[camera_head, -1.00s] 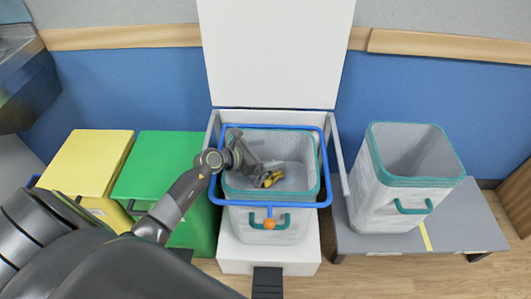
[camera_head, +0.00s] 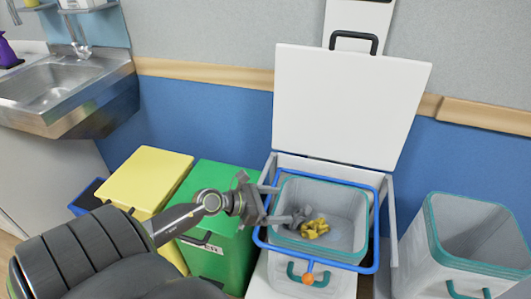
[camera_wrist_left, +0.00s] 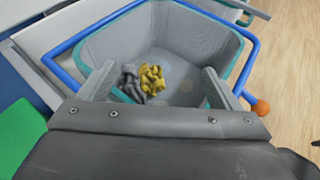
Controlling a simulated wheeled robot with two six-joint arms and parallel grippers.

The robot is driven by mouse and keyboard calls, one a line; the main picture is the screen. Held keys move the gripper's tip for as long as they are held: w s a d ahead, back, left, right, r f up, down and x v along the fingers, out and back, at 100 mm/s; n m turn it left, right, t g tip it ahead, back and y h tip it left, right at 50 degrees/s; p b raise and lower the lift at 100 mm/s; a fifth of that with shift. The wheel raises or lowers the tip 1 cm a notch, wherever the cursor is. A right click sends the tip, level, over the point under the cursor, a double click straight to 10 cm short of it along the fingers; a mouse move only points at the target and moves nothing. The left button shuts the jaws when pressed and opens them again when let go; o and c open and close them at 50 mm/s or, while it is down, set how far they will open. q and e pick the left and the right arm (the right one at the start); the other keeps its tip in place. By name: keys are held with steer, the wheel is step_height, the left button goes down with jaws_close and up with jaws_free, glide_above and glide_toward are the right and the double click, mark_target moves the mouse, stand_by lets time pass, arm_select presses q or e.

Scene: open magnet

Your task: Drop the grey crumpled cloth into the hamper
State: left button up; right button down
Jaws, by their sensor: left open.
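The grey crumpled cloth (camera_head: 298,216) lies inside the hamper (camera_head: 347,216), a pale bin with a teal rim set in a blue frame under a raised white lid. It touches a yellow crumpled cloth (camera_head: 314,229). In the left wrist view the grey cloth (camera_wrist_left: 130,84) and yellow cloth (camera_wrist_left: 152,78) lie together on the hamper's floor. My left gripper (camera_head: 275,204) is open and empty at the hamper's left rim, above and apart from the cloths. Its two fingers (camera_wrist_left: 160,82) stand wide apart in the left wrist view. My right gripper is not in view.
A second pale bin (camera_head: 440,270) with a teal rim stands to the right. Green (camera_head: 222,180) and yellow (camera_head: 145,178) lidded bins stand to the left. The raised lid (camera_head: 350,105) is behind the hamper. A sink (camera_head: 50,85) is at the far left.

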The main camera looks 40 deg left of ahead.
arm_select(q)
steer(key=shift+v, duration=1.7)
